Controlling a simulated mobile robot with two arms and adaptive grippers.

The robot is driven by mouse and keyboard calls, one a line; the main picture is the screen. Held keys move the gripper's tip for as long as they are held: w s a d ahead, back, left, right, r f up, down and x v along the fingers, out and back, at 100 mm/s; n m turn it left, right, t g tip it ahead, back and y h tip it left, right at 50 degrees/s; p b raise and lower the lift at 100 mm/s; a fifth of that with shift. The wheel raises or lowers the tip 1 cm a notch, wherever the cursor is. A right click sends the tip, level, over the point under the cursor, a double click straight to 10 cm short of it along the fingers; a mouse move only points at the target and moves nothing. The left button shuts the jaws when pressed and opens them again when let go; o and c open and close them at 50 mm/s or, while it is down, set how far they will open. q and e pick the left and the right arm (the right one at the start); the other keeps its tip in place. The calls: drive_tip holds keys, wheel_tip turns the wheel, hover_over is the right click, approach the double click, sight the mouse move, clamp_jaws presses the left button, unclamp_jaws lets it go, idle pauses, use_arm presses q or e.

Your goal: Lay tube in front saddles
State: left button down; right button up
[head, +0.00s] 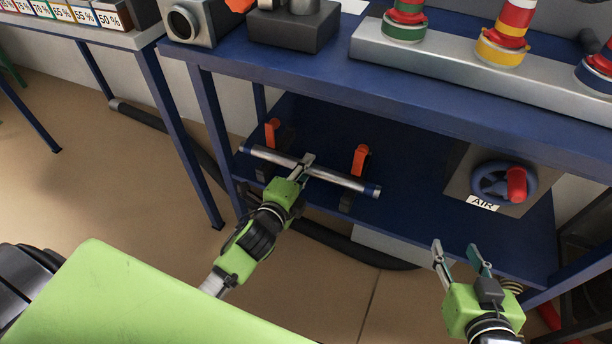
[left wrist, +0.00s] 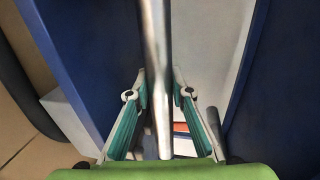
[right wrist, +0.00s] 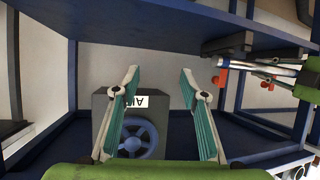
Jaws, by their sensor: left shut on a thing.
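The tube (head: 340,178) is a long silvery pipe with blue bands near its ends. My left gripper (head: 304,167) is shut on it near its middle, and the tube (left wrist: 157,60) runs between the fingers (left wrist: 159,100) in the left wrist view. Two dark saddles with orange levers, the left (head: 272,133) and the right (head: 359,160), stand on the lower blue shelf. The tube crosses at both saddles; I cannot tell whether it rests in them or hovers just above. My right gripper (head: 458,258) is open and empty, in front of the shelf's right part.
A grey box with a blue AIR handwheel (head: 490,182) stands on the lower shelf at right; the wheel also shows in the right wrist view (right wrist: 138,138). The blue upper shelf (head: 330,85) overhangs the saddles. A blue table leg (head: 215,130) stands left of them.

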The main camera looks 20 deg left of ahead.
use_arm(q)
wheel_tip(320, 180, down, 3)
drive_tip(key=shift+r+b, duration=0.2)
drive_tip(key=shift+b, duration=0.5)
use_arm(e)
drive_tip(key=w+a+r+t+y, duration=0.1)
drive_tip(key=w+a+r+t, duration=0.1)
drive_tip(key=r, duration=0.6)
drive_tip(key=shift+w+t, duration=0.55)
drive_tip(key=shift+t, duration=0.65)
use_arm(q)
drive_tip(key=c, duration=1.8)
unclamp_jaws()
drive_tip(key=shift+f, duration=0.1)
use_arm(e)
drive_tip(key=shift+r, duration=0.1)
